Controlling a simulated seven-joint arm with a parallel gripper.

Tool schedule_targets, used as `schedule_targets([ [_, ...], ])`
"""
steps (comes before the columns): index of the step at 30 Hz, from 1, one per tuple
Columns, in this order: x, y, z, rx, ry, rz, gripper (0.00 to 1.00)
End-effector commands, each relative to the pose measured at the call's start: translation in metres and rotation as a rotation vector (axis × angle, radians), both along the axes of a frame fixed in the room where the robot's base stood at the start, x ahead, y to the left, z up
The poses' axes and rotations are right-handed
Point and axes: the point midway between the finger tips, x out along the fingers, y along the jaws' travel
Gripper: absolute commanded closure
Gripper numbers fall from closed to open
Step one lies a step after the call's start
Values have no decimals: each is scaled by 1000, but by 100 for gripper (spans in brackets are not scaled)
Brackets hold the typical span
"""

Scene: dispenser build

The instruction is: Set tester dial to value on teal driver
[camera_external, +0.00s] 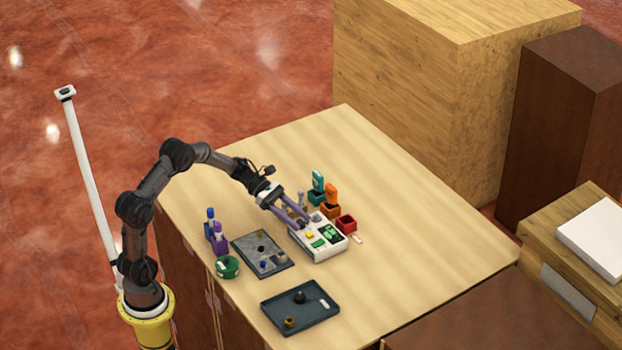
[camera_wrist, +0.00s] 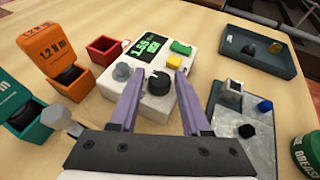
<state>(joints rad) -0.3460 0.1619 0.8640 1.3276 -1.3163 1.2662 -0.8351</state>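The white tester (camera_external: 326,252) stands on the table. In the wrist view, the tester (camera_wrist: 127,88) has a black dial (camera_wrist: 159,84), a grey knob (camera_wrist: 122,72), a yellow button (camera_wrist: 173,61), a green button (camera_wrist: 181,47) and a green display (camera_wrist: 148,46) that seems to read about 1.6, its last digit unclear. My gripper (camera_wrist: 160,74) has its purple fingers apart on either side of the dial; whether they touch it is unclear. It reaches down over the tester in the external view (camera_external: 296,221). The teal driver (camera_external: 318,181) stands in its teal holder; its label is cut off in the wrist view (camera_wrist: 12,95).
An orange driver (camera_wrist: 50,47) marked 1.2 N m stands in an orange holder beside an empty red holder (camera_wrist: 104,50). Two dark trays (camera_external: 262,244) (camera_external: 300,318) with small parts, a green pot (camera_external: 227,267) and a purple holder (camera_external: 220,246) stand nearby. The table's far right is clear.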

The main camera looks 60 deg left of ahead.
Motion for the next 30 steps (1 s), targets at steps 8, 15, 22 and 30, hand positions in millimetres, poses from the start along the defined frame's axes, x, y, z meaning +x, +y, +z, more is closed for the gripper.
schedule_targets([
  [8, -4, 11, 4, 1, 0, 3, 53],
  [15, -21, 52, 23, 1, -1, 6, 53],
  [22, -37, 92, 41, 0, -1, 4, 53],
  [30, -48, 116, 51, 1, 0, 1, 53],
])
